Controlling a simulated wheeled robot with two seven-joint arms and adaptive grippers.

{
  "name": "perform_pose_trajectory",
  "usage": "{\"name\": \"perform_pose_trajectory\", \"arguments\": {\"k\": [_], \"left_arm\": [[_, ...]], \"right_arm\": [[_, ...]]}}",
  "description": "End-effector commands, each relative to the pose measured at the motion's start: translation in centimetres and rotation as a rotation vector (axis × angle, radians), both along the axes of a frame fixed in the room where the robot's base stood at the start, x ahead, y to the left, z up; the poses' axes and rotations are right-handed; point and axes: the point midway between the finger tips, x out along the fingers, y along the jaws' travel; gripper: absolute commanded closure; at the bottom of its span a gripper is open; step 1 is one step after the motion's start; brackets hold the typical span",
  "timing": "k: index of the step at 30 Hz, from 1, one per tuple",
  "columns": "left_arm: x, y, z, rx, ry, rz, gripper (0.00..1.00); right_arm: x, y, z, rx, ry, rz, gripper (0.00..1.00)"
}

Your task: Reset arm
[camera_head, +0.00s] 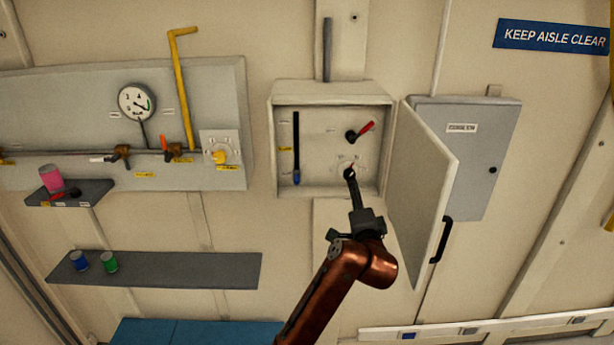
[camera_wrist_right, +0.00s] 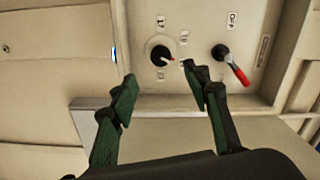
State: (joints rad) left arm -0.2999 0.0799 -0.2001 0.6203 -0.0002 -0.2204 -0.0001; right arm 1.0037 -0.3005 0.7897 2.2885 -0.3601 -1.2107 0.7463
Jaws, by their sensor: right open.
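My right gripper (camera_head: 350,173) is raised in front of the open wall box (camera_head: 388,150). In the wrist view its two fingers (camera_wrist_right: 160,82) are apart, with nothing between the tips. My left gripper is out of view.
The box's door (camera_head: 425,180) stands open on the right, with a black handle (camera_head: 441,240). A grey cabinet (camera_head: 480,165) is behind it. A gauge panel (camera_head: 60,105) with yellow pipe is at left, above a shelf (camera_head: 190,270) with two small cans.

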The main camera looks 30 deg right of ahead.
Motion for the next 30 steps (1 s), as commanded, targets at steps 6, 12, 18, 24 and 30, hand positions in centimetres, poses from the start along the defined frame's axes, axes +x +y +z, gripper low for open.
{"name": "perform_pose_trajectory", "arguments": {"k": [6,12,18,24,30], "left_arm": [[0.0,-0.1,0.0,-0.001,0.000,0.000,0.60],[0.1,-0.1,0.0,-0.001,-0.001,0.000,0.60],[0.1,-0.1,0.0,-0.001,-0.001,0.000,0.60],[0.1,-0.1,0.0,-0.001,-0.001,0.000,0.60],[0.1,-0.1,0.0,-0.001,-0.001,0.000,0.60]], "right_arm": [[-0.1,-0.1,-0.4,-0.009,0.011,0.000,0.56],[-0.8,-0.6,-4.7,-0.144,0.150,0.015,0.56],[-2.4,0.0,-12.9,-0.377,0.407,0.096,0.56],[-5.5,1.8,-22.5,-0.588,0.680,0.245,0.56],[-11.2,4.5,-33.2,-0.765,0.952,0.463,0.56]]}}
